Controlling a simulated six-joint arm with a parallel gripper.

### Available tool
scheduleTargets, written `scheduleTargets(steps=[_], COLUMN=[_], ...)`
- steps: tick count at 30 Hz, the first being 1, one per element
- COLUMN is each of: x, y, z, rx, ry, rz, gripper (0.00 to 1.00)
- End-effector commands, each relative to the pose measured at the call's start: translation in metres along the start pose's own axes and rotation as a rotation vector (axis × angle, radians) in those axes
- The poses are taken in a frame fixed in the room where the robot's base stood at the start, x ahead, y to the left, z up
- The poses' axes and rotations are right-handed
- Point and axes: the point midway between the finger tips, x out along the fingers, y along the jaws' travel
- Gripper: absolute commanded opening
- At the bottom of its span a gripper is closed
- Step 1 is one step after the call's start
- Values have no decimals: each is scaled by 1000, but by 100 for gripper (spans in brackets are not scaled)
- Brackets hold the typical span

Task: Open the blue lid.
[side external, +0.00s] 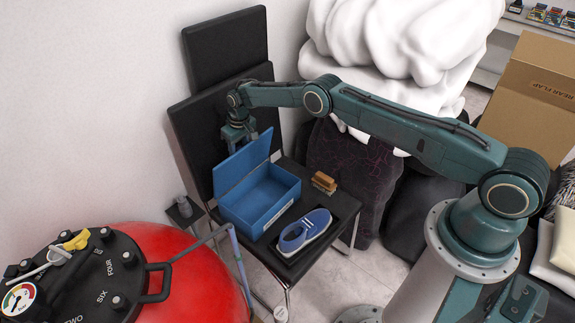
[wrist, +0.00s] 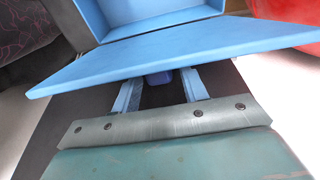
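The blue lid (side external: 243,162) stands raised along the back left side of the blue box (side external: 258,212), so the box's inside shows. In the wrist view the lid (wrist: 190,55) is a wide slanted panel, with the box interior (wrist: 150,12) beyond it. My gripper (side external: 238,142) is behind the lid, close to its upper edge. In the wrist view its two fingers (wrist: 160,92) are spread apart, with their tips near or under the lid's near edge. A small darker blue piece shows between them. Whether the fingers touch the lid is unclear.
The box stands on a black chair seat (side external: 345,204) with a tall black backrest (side external: 200,125) behind my gripper. A blue shoe (side external: 304,230) and a brown brush (side external: 323,182) lie beside the box. A red pool filter (side external: 215,275) stands at the front left.

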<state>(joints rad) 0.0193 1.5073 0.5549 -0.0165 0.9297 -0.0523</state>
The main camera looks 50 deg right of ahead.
Motion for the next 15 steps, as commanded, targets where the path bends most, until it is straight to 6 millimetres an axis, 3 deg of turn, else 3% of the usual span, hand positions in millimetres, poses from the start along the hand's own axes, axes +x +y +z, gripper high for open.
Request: scheduleTargets(steps=[8,15], x=[-2,-19], y=[0,0], z=[0,-1], rx=[0,0], ry=[1,1], rz=[0,0], gripper=[44,44])
